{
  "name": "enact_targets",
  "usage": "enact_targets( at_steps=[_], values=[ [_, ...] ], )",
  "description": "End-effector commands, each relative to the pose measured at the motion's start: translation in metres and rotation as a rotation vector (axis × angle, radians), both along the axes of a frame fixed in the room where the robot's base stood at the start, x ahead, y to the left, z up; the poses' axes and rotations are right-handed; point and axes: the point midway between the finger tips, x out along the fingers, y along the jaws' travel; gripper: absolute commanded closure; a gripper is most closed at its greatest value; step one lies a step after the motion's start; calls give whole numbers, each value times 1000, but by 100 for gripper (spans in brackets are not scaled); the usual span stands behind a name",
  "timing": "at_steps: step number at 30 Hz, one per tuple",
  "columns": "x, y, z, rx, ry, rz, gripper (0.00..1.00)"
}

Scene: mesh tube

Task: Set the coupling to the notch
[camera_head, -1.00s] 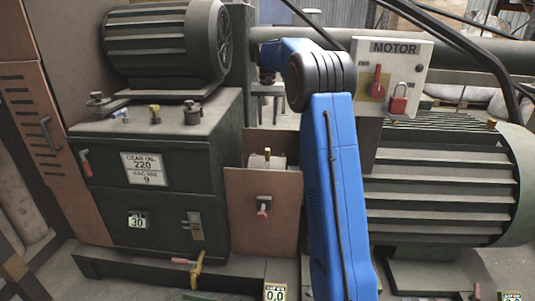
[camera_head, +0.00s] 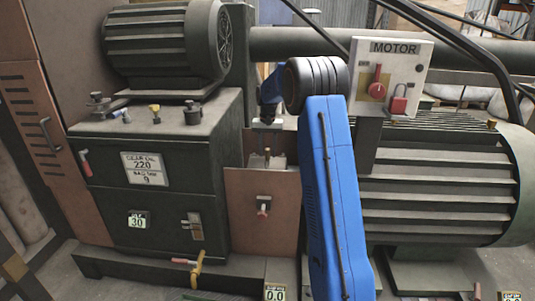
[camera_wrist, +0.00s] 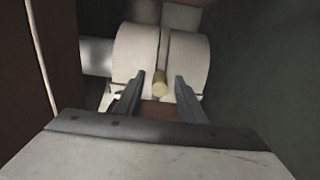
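The coupling (camera_wrist: 137,52) is a pale grey, drum-like body in the wrist view, with a dark gap between its two halves. A short brass peg (camera_wrist: 160,77) stands up from it near the gap. My gripper (camera_wrist: 158,77) is open, with one finger on each side of the peg and space showing on both sides. In the head view, my gripper (camera_head: 266,147) points down over the coupling, behind the upper edge of a brown guard panel (camera_head: 262,210). There the coupling is mostly hidden by the gripper and panel. I cannot make out the notch.
A dark gearbox cabinet (camera_head: 150,185) stands left of the guard, and a large finned motor (camera_head: 440,190) stands right. A switch box marked MOTOR (camera_head: 390,60) is above it. In the wrist view, a brown wall (camera_wrist: 50,60) and dark side (camera_wrist: 270,60) leave narrow room.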

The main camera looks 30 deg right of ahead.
Motion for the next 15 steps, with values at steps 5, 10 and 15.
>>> enact_targets(
  at_steps=[5, 10, 15],
  values=[
    [0, 0, -10, 0, 0, 0, 63],
    [0, 0, -11, 0, 0, 0, 63],
    [0, 0, -10, 0, 0, 0, 78]
  ],
)
